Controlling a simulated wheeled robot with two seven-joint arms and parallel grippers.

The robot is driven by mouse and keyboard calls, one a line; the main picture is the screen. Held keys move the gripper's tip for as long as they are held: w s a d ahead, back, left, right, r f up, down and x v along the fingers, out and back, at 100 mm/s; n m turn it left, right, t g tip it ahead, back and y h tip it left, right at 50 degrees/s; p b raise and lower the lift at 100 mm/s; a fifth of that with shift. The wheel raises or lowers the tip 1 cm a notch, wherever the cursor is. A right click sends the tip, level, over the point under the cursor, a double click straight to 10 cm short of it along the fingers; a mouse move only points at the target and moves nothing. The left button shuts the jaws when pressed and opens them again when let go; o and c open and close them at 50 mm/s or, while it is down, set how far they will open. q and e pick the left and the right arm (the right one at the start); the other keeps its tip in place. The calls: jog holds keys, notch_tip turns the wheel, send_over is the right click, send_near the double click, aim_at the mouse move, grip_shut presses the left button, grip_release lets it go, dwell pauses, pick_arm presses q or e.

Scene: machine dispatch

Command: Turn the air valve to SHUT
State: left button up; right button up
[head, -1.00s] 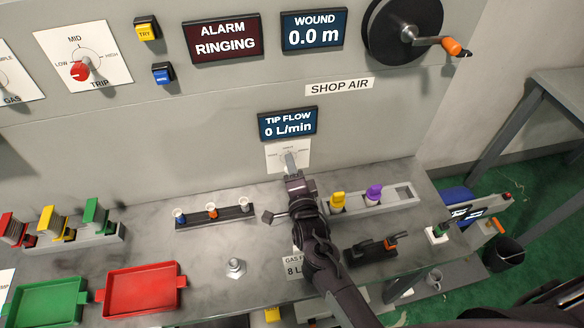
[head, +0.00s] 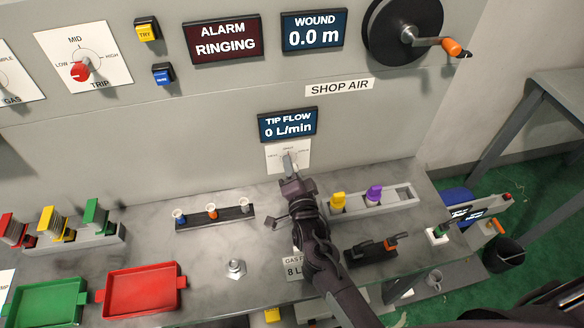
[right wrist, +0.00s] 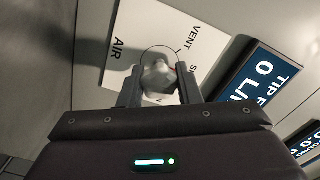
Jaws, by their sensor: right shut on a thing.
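The air valve is a grey knob (head: 288,162) on a white plate (head: 303,158) under the TIP FLOW display (head: 288,124), which reads 0 L/min. My right gripper (head: 290,172) is at the valve from below. In the right wrist view its two fingers (right wrist: 160,88) are shut on the knob (right wrist: 157,73), one on each side. The plate (right wrist: 136,32) shows the words VENT and AIR there; another word is mostly hidden behind the finger. The knob's exact pointing is hard to tell. My left gripper is not in view.
A rack with small vials (head: 214,216) lies left of my right arm. A grey holder (head: 401,196) with yellow and purple pieces is close on the right. A metal bolt-like piece (head: 236,268) and a red tray (head: 143,291) are on the bench. The ALARM display (head: 226,40) reads RINGING.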

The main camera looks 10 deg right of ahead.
jog(key=o, duration=1)
jog(key=shift+c, duration=0.2)
jog(key=shift+s+f+b, duration=0.2)
jog(key=shift+s+b, duration=0.1)
jog(key=shift+s, duration=0.3)
jog(key=s+b, duration=0.1)
jog(key=s, duration=0.4)
jog(key=shift+s+b, duration=0.25)
jog(key=shift+b, duration=0.1)
jog(key=shift+s+r, duration=0.1)
jog(key=shift+s, duration=0.5)
